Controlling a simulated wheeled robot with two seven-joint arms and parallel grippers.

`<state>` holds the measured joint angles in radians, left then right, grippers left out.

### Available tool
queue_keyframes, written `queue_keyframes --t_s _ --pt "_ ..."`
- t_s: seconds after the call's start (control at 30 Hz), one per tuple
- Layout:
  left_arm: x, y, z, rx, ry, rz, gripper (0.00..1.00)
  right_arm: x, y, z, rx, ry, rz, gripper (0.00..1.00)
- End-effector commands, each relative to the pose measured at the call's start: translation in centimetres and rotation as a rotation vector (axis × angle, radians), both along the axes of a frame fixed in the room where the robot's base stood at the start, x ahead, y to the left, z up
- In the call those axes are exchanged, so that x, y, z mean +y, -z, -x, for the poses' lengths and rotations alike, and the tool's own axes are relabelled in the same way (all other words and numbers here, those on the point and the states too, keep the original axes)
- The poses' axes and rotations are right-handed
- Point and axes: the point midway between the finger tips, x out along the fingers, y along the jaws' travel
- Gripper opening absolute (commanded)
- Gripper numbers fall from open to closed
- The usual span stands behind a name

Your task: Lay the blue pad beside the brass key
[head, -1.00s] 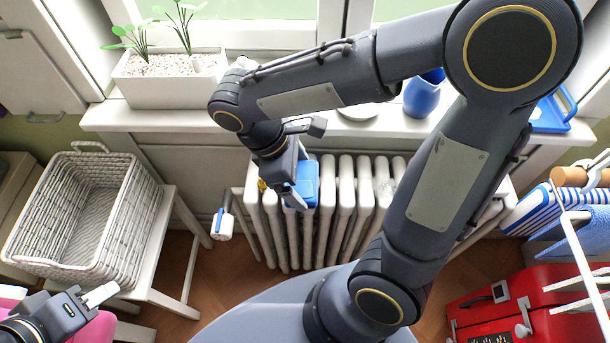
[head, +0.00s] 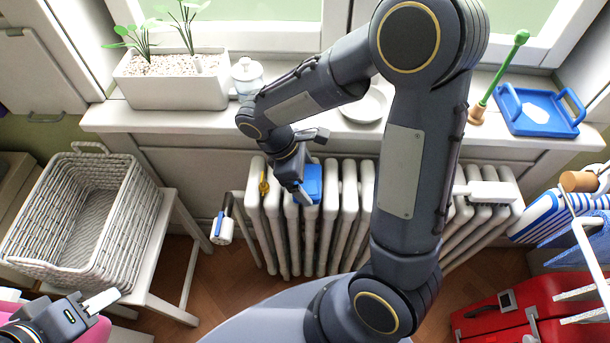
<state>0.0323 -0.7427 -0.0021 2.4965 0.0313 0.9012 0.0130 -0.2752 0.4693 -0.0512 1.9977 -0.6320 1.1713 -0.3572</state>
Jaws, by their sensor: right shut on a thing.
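The brass key (head: 264,183) lies on top of the white radiator (head: 338,222), near its left end. The blue pad (head: 314,182) is in my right gripper (head: 303,191), which is shut on it. The pad is to the right of the key, with a gap between them. It is over the radiator top; I cannot tell if it touches the ribs. The gripper hides the pad's left part. My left gripper (head: 97,302) is at the lower left, far from both; its jaw opening cannot be made out.
The windowsill above holds a planter (head: 175,80), a white jar (head: 247,78), a white dish (head: 364,106) and a blue tray (head: 540,108). A wicker basket (head: 128,235) stands at left. A red case (head: 500,318) is at lower right. My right arm covers part of the radiator.

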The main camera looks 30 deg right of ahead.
Motion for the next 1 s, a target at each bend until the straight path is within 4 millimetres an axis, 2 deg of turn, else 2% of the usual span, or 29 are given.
queue_keyframes --t_s 0.2,0.23,0.3,0.53,0.67,0.77,1.0 --pt "0.0 0.3 0.0 0.000 0.000 0.000 0.36 0.0 0.4 0.0 0.000 0.000 0.000 0.66" --pt "0.0 0.2 0.0 0.000 0.000 0.000 0.36 0.0 0.3 0.0 -0.001 0.000 -0.001 0.92" --pt "0.0 0.2 0.0 0.000 0.000 0.000 0.36 0.0 0.3 0.0 -0.001 0.000 -0.001 0.97" --pt "0.0 0.1 0.0 0.000 0.000 0.000 0.36 0.0 0.2 0.0 -0.001 0.000 -0.001 0.97" --pt "0.0 -0.2 0.0 0.000 0.000 0.000 0.36 0.2 -0.6 -0.2 -0.003 0.000 -0.001 0.97" --pt "0.0 -0.6 0.0 0.000 0.000 0.000 0.36 0.8 -2.1 -0.5 -0.006 -0.001 -0.002 0.97" --pt "0.0 -1.6 0.0 0.000 0.000 0.000 0.36 2.5 -7.0 -1.6 -0.006 -0.002 -0.003 0.97"
